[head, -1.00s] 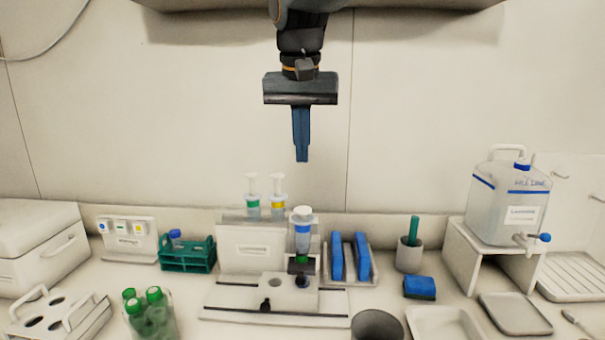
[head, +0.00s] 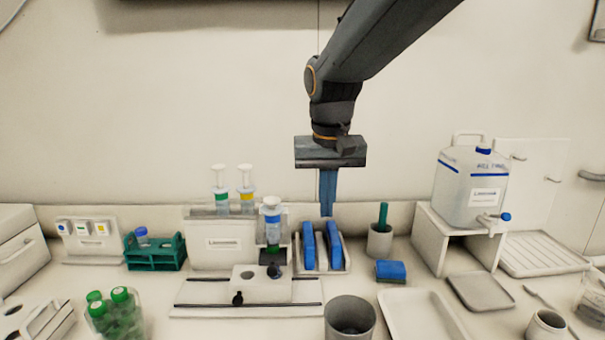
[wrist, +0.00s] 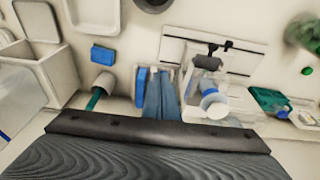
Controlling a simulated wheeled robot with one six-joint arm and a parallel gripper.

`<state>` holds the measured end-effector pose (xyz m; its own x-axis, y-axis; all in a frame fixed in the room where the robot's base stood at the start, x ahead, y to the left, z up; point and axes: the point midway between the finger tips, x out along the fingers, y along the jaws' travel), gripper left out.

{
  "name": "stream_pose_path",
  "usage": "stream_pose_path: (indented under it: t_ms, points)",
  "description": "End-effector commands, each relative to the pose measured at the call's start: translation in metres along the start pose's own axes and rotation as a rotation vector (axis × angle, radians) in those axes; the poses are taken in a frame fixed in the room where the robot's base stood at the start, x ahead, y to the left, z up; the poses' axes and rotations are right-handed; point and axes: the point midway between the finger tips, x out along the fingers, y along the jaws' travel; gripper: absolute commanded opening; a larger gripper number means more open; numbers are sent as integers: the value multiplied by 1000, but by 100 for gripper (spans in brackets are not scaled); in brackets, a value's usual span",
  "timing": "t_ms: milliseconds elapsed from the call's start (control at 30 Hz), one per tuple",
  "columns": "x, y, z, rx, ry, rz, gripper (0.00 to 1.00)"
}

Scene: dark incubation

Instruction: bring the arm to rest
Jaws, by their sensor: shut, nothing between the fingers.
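My gripper (head: 327,214) hangs from my arm in the head view, fingers pointing down. The fingers are together with nothing between them. It is in the air above the back of the bench, over the tray with two blue pieces (head: 320,245). In the wrist view my gripper's fingers (wrist: 162,112) point down toward the same tray, and they partly hide it. I see no contact with anything.
A white stand (head: 225,243) with a blue-banded, white-capped tube (head: 271,222) is left of the gripper. A beaker with a green stick (head: 380,239), blue sponge (head: 390,270), labelled jug (head: 470,188) and dark cup (head: 350,317) stand nearby. The air around the gripper is free.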

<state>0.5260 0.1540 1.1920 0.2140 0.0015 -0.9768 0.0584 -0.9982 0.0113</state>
Motion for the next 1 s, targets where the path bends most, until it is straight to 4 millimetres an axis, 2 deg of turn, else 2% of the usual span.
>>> stream_pose_path:
  t_ms: [33, 200, 300, 400, 500, 667, 1000]
  points:
    - [26, 24, 19, 13, -19, 3, 0]
    - [96, 86, 89, 31, -56, -1, 0]
    - [123, 110, 130, 42, -70, -2, 0]
    - [142, 126, 163, 52, -81, -3, 0]
    - [153, 137, 188, 58, -87, -3, 0]
    - [159, 142, 204, 62, -90, -3, 0]
    - [159, 142, 204, 61, -90, -3, 0]
